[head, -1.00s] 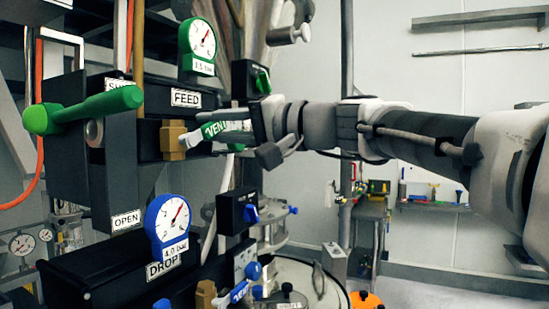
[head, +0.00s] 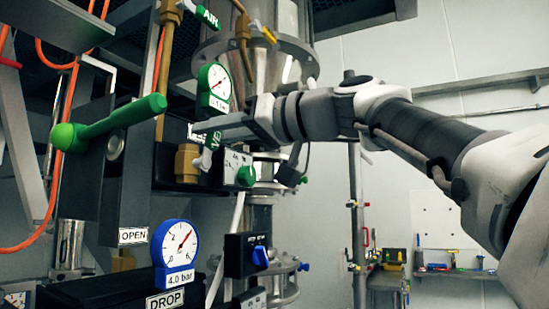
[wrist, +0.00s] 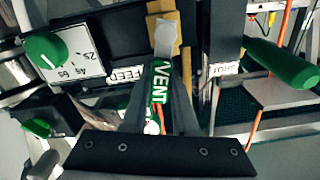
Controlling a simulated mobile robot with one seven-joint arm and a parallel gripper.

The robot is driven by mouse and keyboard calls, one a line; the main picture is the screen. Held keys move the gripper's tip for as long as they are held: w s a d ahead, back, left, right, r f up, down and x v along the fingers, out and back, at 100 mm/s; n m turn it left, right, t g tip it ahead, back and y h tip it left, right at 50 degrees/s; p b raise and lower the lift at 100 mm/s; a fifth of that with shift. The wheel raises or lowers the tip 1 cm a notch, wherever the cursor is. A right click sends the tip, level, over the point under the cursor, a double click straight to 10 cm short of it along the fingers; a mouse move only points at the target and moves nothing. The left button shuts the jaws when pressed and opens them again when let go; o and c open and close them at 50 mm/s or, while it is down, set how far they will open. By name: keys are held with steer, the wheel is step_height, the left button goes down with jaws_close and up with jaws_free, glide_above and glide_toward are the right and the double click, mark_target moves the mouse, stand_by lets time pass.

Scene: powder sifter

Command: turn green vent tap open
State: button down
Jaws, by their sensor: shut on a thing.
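The green vent tap (head: 212,142) is a lever with a white VENT label, mounted on a brass valve body (head: 187,160) below the green-rimmed gauge. My gripper (head: 222,130) is at the lever, coming from the right. In the wrist view the lever (wrist: 158,82) runs between the two dark fingers of my gripper (wrist: 158,105), which are shut on it. The brass body (wrist: 164,8) shows at the lever's far end. The fingers hide part of the lever. The green-rimmed gauge (head: 214,87) has its needle toward the lower left.
A large green handle (head: 110,122) sticks out at the left. A blue gauge (head: 174,246) reading 4.0 bar stands below, near the DROP label (head: 165,300). A green knob (wrist: 46,50) on a timer panel is close beside my gripper. Free room lies right of the panel.

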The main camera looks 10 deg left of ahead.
steer(key=shift+s+a+n+b, duration=0.15)
steer(key=shift+s+n+b, duration=0.2)
steer(key=shift+n, duration=0.35)
steer(key=shift+s+a+n+b, duration=0.1)
steer(key=shift+s+n+b, duration=0.25)
steer(key=shift+n, duration=0.35)
steer(key=c, duration=0.7)
jaws_free()
steer(key=b+v, duration=0.1)
steer(key=v, duration=1.6)
steer(key=shift+d+r, duration=0.1)
steer(key=shift+d, duration=0.1)
